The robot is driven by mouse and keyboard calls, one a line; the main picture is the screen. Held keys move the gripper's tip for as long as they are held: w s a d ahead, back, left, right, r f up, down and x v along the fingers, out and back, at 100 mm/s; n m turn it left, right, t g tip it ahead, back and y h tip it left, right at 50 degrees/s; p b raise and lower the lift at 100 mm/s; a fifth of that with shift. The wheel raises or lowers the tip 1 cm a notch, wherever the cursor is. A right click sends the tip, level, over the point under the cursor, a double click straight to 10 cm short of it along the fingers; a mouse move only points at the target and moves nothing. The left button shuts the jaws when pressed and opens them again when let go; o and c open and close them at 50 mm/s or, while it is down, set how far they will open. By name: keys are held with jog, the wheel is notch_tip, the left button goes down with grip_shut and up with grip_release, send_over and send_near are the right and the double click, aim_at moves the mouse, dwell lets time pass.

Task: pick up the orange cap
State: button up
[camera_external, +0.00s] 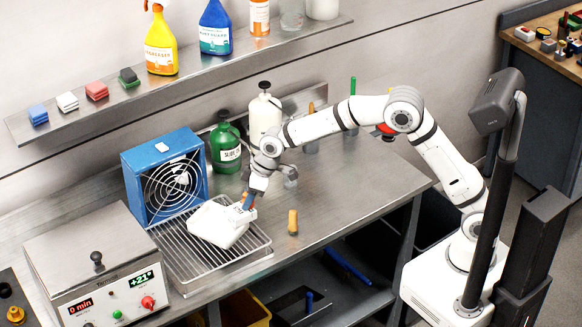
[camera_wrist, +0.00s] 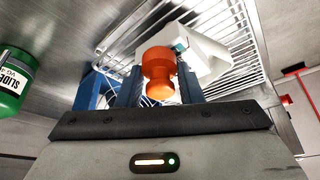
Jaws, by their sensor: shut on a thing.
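The orange cap (camera_wrist: 159,66) is between the two blue fingers of my gripper (camera_wrist: 160,84) in the wrist view, and the fingers are shut on it. In the external view my gripper (camera_external: 248,201) points down at the top edge of a white block-like part (camera_external: 218,224), which lies tilted on the wire rack. The white part also shows behind the cap in the wrist view (camera_wrist: 206,54). I cannot tell whether the cap touches it.
The wire rack tray (camera_external: 258,250) stands before a blue fan (camera_external: 157,166). A green bottle (camera_external: 224,146) and a white bottle (camera_external: 264,112) stand behind my gripper. An orange-yellow peg (camera_external: 293,221) stands right of the rack. The bench is clear further right.

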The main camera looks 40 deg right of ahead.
jog(key=c, duration=0.5)
jog(key=shift+o, duration=0.2)
notch_tip(320, 180, up, 8)
jog(key=shift+b, duration=0.8)
jog(key=a+r+b, duration=0.2)
jog(key=a+b, duration=0.1)
send_near(234, 210)
jog(key=shift+p+x, duration=0.35)
jog(key=shift+x, duration=2.55)
